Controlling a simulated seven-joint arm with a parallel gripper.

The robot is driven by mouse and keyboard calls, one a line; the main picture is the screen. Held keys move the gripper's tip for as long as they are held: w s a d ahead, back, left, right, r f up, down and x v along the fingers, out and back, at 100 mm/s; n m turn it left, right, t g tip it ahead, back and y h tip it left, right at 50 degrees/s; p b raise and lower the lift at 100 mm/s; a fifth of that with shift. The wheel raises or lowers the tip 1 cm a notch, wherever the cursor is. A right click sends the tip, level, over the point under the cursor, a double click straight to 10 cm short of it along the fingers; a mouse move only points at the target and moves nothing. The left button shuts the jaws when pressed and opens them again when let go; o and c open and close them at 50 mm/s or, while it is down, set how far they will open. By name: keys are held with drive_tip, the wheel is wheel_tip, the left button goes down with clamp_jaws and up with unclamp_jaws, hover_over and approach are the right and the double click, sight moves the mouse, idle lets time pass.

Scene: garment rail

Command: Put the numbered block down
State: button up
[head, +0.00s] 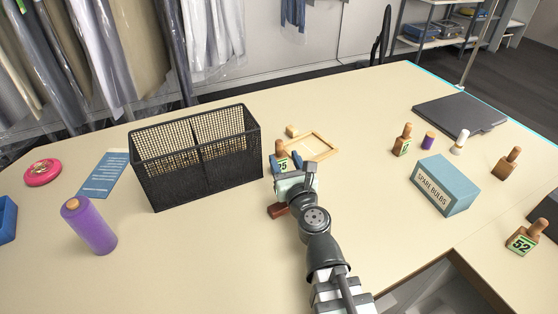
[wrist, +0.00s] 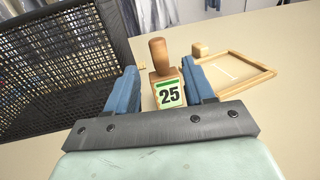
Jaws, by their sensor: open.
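The numbered block (head: 279,149) is wooden with a knob handle. Its green-edged label reads 25 in the wrist view (wrist: 170,94). My gripper (head: 286,161) is open around the block, just right of the black mesh basket (head: 205,178). The block's base is partly hidden, so I cannot tell for certain that it rests on the table. A shallow wooden frame (head: 333,152) lies just beyond to the right, apart from the block.
A small wooden cube (head: 292,131) sits by the frame. A dark red piece (head: 277,210) lies near my wrist. A blue spare bulbs box (head: 446,185), block 52 (head: 522,242) and other handled blocks stand right. A purple spool (head: 90,226) stands left.

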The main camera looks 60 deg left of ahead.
sight(280, 151)
drive_tip(key=shift+w+a, duration=0.2)
drive_tip(key=shift+a, duration=1.05)
drive_tip(key=shift+w+a, duration=0.2)
drive_tip(key=shift+a, duration=1)
drive_tip(key=shift+w+a, duration=0.2)
drive_tip(key=shift+a, duration=1.05)
clamp_jaws()
